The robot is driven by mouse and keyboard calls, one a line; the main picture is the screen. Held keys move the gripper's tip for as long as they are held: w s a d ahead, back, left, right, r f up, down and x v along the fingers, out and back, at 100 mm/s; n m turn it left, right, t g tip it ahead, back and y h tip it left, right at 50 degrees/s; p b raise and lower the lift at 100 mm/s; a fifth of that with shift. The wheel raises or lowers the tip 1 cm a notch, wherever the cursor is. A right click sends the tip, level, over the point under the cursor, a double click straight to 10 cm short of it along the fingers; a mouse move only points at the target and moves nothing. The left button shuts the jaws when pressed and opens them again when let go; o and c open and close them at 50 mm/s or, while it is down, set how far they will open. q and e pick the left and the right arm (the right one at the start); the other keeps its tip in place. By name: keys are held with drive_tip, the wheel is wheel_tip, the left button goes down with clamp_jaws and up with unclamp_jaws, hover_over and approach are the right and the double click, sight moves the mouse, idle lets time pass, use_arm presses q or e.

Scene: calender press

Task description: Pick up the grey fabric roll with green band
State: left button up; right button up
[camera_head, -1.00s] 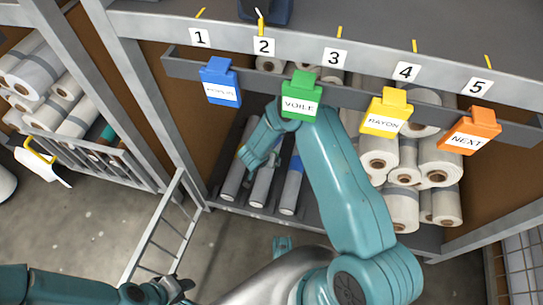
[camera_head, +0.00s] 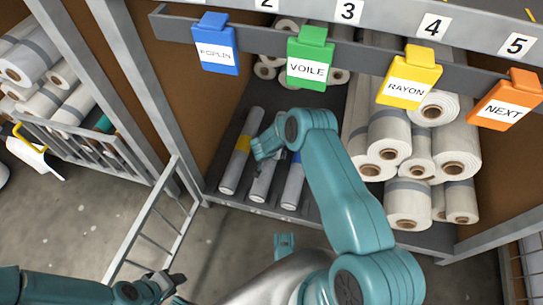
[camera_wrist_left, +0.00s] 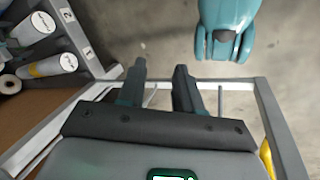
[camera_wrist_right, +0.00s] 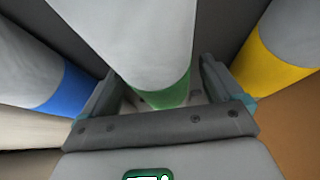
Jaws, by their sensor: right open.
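The grey fabric roll with green band (camera_head: 262,187) is the middle of three grey rolls lying on the low shelf. In the head view my right gripper (camera_head: 268,148) hides its band. In the right wrist view the roll (camera_wrist_right: 150,40) and its green band (camera_wrist_right: 168,95) lie between the two fingers of my right gripper (camera_wrist_right: 160,88), which is open. Whether the fingers touch it I cannot tell. My left gripper (camera_head: 172,284) is away at the lower left, over the floor. In the left wrist view its fingers (camera_wrist_left: 160,78) are apart and empty.
The yellow-banded roll (camera_head: 235,165) lies left of the green one, the blue-banded roll (camera_head: 292,188) right. Stacked white rolls (camera_head: 420,155) fill the shelf's right side. Coloured signs (camera_head: 311,62) hang on a rail above. A metal ladder-like frame (camera_head: 150,225) stands front left.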

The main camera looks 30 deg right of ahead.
drive_tip(key=shift+w+d+f, duration=0.15)
drive_tip(key=shift+f, duration=0.15)
drive_tip(key=c, duration=1.2)
drive_tip(key=shift+r, duration=0.2)
drive_tip(key=shift+c, duration=0.9)
